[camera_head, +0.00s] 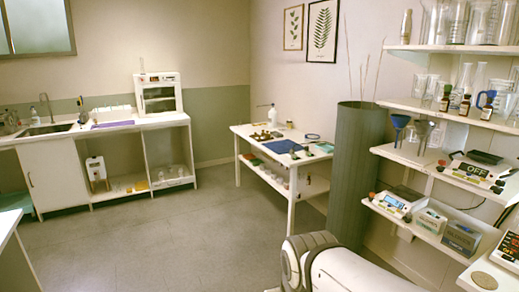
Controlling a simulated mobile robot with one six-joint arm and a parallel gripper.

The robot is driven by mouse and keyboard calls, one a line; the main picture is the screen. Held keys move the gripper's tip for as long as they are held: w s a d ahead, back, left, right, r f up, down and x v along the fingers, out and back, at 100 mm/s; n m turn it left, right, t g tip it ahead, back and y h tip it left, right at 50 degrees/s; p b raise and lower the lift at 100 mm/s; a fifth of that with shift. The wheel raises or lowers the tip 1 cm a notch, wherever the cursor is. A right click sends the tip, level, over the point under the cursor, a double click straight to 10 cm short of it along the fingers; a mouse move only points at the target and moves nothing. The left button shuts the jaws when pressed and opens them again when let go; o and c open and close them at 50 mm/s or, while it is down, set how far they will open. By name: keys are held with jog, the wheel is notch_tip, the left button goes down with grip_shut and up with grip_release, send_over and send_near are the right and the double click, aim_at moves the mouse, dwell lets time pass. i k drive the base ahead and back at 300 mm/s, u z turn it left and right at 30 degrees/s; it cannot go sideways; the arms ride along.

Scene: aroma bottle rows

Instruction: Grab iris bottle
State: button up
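I cannot pick out the iris bottle, because no label can be read at this size. Several small dark bottles (465,105) stand on the second shelf at the right, among glassware. Small dark items (262,135), possibly bottles, sit on the white table (241,130) near the back corner. A white and grey rounded part at the bottom centre looks like my own arm. My gripper is not in view.
A tall green-grey cylinder (357,150) stands between the table and the right-hand shelves (405,158). A sink counter (115,128) with a white cabinet (158,95) lines the back left. A white surface edge (10,225) shows at lower left. The middle floor (190,235) is clear.

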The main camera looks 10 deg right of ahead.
aim_at(488, 109)
jog(key=z, duration=0.6)
jog(key=i, duration=1.15)
jog(key=z, duration=1.15)
jog(key=i, duration=0.35)
jog(key=z, duration=0.15)
jog(key=k, duration=0.75)
jog(key=z, duration=0.2)
jog(key=i, duration=0.8)
jog(key=u, duration=0.05)
